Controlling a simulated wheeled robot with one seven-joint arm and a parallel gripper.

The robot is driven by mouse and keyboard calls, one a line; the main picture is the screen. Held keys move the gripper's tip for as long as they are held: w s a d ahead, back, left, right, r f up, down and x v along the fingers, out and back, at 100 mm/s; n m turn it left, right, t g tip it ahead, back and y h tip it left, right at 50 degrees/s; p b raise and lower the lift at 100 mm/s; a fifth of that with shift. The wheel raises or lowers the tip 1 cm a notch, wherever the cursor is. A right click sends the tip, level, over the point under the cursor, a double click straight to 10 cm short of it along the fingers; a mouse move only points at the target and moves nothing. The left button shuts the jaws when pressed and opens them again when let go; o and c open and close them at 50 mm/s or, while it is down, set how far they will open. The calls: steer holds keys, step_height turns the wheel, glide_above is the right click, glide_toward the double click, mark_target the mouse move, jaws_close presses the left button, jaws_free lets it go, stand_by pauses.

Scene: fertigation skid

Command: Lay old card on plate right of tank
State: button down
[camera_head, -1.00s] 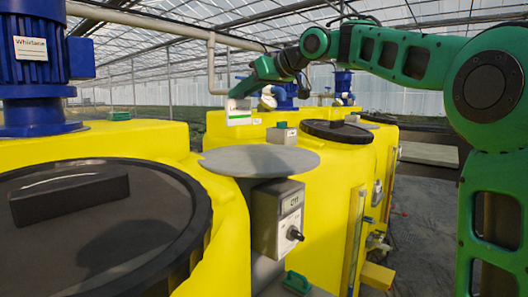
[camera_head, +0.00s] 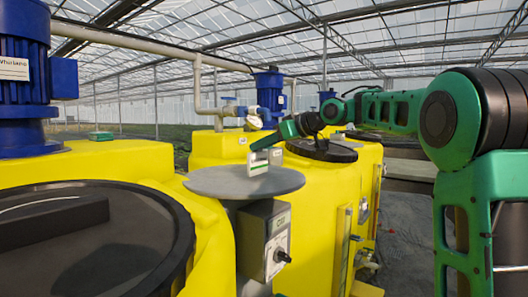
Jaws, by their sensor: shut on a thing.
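My gripper (camera_head: 268,149) is shut on a small white card (camera_head: 258,163) with a green edge. The card is held upright over the round grey plate (camera_head: 215,183), right of the near yellow tank (camera_head: 205,225) with the black lid. The card's lower edge is at or just above the plate; I cannot tell if it touches. The rest of the plate's visible top is bare. The fingertips are small and partly hidden by the card.
A grey control box (camera_head: 264,240) with a knob is below the plate. A second yellow tank (camera_head: 318,200) with a black lid (camera_head: 322,150) stands behind. A blue motor (camera_head: 25,80) rises at the left, with a small green item (camera_head: 101,136) nearby.

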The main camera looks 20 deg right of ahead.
steer(key=shift+f, duration=0.55)
steer(key=c, duration=1.5)
jaws_free()
steer(key=shift+o, duration=0.2)
steer(key=v, duration=1.2)
steer(key=shift+s+d+f, duration=0.1)
